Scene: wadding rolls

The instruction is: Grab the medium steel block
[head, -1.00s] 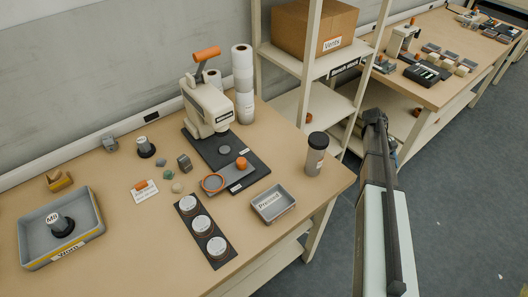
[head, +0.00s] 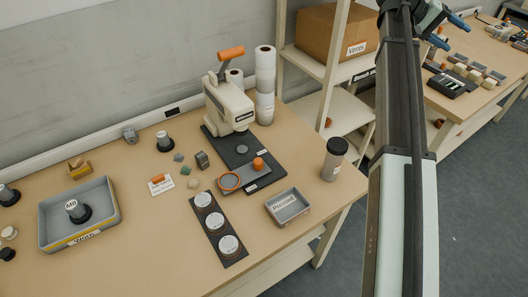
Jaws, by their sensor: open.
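A small dark grey block (head: 202,160) stands on the near table, left of the black base of the press. It looks like steel, but its size class cannot be told for sure. Another grey piece (head: 130,135) sits farther back by the wall; its shape is too small to make out. My gripper (head: 448,32) is at the top right, beyond my raised arm, with two blue-tipped fingers spread apart. It is open with nothing seen between the fingers, far from the grey block.
A cream press (head: 228,105) with an orange handle stands behind the block, beside white rolls (head: 265,75). Shelving (head: 345,70) stands behind.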

